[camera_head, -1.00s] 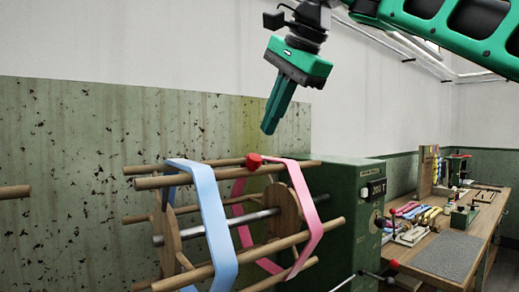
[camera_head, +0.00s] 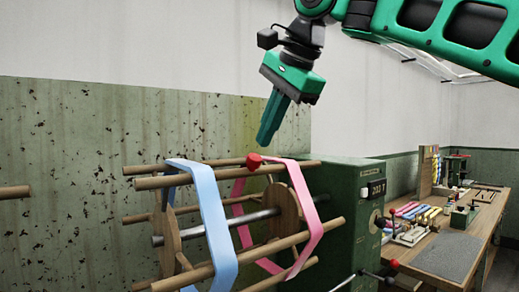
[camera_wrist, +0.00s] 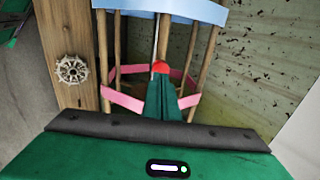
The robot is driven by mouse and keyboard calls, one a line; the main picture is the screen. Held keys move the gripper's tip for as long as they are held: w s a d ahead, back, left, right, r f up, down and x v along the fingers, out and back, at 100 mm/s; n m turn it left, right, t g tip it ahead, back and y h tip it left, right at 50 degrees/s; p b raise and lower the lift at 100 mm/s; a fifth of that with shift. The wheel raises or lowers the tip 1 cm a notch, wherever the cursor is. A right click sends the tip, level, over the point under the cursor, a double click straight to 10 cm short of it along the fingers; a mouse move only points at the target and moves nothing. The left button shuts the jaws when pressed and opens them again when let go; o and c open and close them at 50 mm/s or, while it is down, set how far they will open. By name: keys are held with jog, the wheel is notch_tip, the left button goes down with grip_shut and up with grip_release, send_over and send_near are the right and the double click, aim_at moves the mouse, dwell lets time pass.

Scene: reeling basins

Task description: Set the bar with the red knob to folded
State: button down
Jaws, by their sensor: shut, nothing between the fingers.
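The red knob (camera_head: 253,161) sits on an upper wooden bar (camera_head: 220,162) of the reel, at the back top side. In the wrist view the red knob (camera_wrist: 160,67) shows just beyond my fingertips. My gripper (camera_head: 264,140) is shut and empty, pointing down just above and slightly right of the knob. Whether it touches the knob cannot be told. A pink band (camera_head: 310,215) and a blue band (camera_head: 212,215) run around the reel's bars. The bar appears extended, level with the other bars.
A green machine box (camera_head: 345,200) with a counter stands right of the reel. A second red-knobbed lever (camera_head: 390,264) sticks out in front of it. A wooden bench (camera_head: 465,245) with coloured skeins and tools is at the right. A speckled wall panel (camera_head: 70,130) stands behind.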

aim_at(256, 158)
jog(key=shift+x, duration=1.7)
jog(key=shift+s, duration=0.1)
